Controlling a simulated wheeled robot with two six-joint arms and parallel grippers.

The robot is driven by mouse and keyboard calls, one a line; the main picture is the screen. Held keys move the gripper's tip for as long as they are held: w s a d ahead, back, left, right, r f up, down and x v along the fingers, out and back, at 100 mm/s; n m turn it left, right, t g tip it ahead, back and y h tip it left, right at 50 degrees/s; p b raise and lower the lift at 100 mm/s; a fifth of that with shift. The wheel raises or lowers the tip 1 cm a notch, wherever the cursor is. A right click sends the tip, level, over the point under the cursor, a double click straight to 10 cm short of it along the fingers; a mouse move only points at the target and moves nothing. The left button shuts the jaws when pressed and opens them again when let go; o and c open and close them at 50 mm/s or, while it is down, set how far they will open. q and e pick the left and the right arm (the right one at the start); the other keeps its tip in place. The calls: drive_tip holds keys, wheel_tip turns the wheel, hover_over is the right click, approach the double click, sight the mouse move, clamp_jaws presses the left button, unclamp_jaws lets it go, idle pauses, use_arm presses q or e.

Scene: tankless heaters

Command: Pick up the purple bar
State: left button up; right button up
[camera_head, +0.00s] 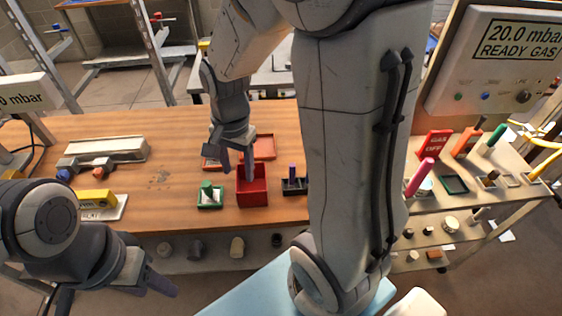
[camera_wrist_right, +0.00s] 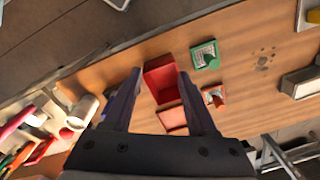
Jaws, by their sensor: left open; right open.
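A small purple bar (camera_head: 293,171) stands upright in a black holder (camera_head: 296,187) on the wooden table, just left of my large arm link. I cannot make out the bar in the right wrist view. My right gripper (camera_head: 236,160) points down above the table, left of the bar, over the rear of a red open box (camera_head: 252,198). Its jaws (camera_wrist_right: 160,76) are apart, with the red box (camera_wrist_right: 160,72) showing between them. My left gripper (camera_head: 160,284) is low at the left, in front of the table and away from the bar; it is open.
A yellow block (camera_head: 95,198) is at the table's left. My arm hides the table's right part. A shelf of coloured parts (camera_head: 465,190) is at right.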

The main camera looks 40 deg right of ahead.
drive_tip(key=w+d+f+m, duration=0.2)
drive_tip(key=d+f+m, duration=0.1)
drive_tip(key=d+m, duration=0.6)
drive_tip(key=m, duration=0.3)
hover_over(292, 174)
drive_tip(key=shift+w+d+f, duration=0.1)
drive_tip(key=shift+w+f, duration=0.05)
drive_tip(key=shift+f, duration=0.5)
drive_tip(key=shift+w+d+f, duration=0.1)
drive_tip(key=shift+w+f, duration=0.05)
drive_tip(key=shift+f, duration=0.45)
drive_tip(key=shift+m, duration=0.4)
wheel_tip(292, 174, down, 5)
drive_tip(key=shift+d+r, duration=0.15)
drive_tip(key=shift+r, duration=0.05)
drive_tip(key=shift+f+p, duration=0.75)
drive_tip(key=shift+f, duration=2.15)
clamp_jaws()
